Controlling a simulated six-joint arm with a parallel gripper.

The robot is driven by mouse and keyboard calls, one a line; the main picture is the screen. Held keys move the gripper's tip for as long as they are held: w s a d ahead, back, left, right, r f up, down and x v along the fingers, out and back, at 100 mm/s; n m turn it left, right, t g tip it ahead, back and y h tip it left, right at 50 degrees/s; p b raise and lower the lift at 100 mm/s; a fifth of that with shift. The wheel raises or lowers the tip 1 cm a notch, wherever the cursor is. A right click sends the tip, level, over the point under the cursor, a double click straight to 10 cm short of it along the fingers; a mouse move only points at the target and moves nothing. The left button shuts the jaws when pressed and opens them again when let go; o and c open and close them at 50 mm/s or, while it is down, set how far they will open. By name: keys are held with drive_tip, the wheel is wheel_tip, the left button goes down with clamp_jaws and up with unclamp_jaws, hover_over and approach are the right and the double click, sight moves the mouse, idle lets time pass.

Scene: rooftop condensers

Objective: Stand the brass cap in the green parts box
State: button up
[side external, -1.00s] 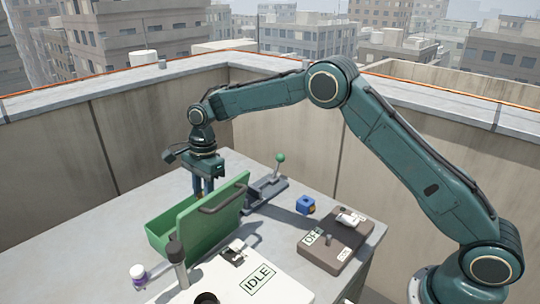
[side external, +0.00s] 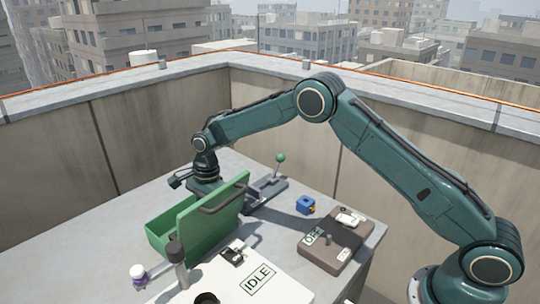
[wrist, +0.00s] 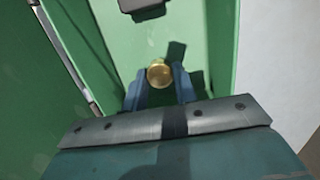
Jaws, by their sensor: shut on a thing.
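The green parts box (side external: 160,236) stands open on the grey worktop, its green lid (side external: 203,236) raised on the side nearer the camera. In the wrist view the box's green inside (wrist: 200,30) fills the middle. The round, shiny brass cap (wrist: 159,72) is between the blue fingers of my gripper (wrist: 160,82), which is shut on it. The cap is over or inside the box; whether it touches the floor I cannot tell. In the side view the lid hides the fingers and the cap.
A green-knobbed lever (side external: 280,158) stands behind the box. The raised lid stands close to my gripper.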

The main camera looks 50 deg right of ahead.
drive_tip(key=shift+f, duration=0.55)
drive_tip(key=shift+f, duration=0.1)
drive_tip(key=o, duration=1)
drive_tip(key=r, duration=0.4)
drive_tip(key=d+r, duration=0.1)
drive_tip(key=r, duration=0.7)
drive_tip(key=shift+d+r, duration=0.1)
drive_tip(key=shift+d, duration=0.3)
